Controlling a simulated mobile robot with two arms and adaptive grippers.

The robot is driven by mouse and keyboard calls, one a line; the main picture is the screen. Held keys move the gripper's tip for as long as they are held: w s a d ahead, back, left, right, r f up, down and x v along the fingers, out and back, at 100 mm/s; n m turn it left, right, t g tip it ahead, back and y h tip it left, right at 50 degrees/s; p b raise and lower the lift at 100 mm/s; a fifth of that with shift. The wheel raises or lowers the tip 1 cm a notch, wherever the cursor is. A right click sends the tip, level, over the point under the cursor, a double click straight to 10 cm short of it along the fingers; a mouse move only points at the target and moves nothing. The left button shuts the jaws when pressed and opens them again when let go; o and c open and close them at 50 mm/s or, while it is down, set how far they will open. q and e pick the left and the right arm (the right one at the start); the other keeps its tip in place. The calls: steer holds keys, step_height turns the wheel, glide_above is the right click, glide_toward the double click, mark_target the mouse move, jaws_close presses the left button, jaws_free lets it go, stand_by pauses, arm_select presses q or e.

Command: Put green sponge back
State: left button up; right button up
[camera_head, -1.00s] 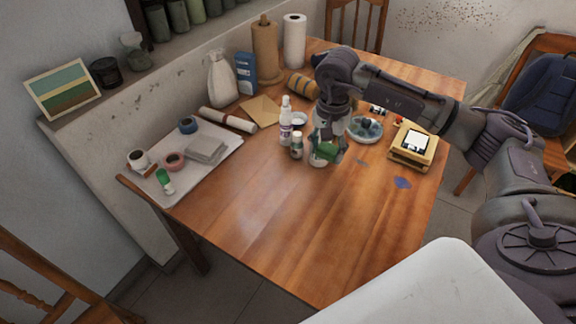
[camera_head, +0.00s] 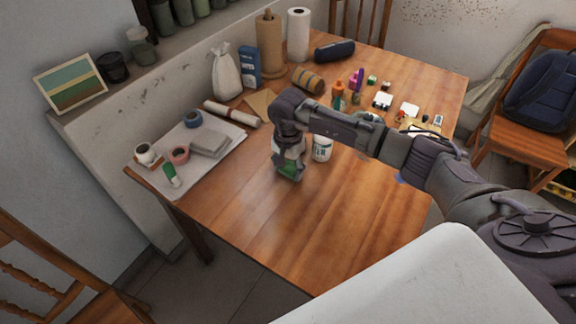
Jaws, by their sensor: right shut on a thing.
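My right gripper (camera_head: 288,170) is shut on the green sponge (camera_head: 289,174). It is over the left middle of the wooden table, and the fingers hide part of the sponge. I cannot tell whether the sponge touches the table top. My left gripper is out of view.
A white cup (camera_head: 322,148) stands just right of the gripper. A pale board (camera_head: 222,155) with tape rolls and a folded grey cloth lies at the left. Several small items cover the table's far right. The front of the wooden table (camera_head: 285,235) is clear.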

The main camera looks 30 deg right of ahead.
mark_target(288, 169)
steer(key=shift+f, duration=0.1)
steer(key=o, duration=1)
steer(key=shift+r, duration=0.6)
step_height(288, 169, up, 11)
steer(key=shift+r+b, duration=0.1)
steer(key=shift+b, duration=0.85)
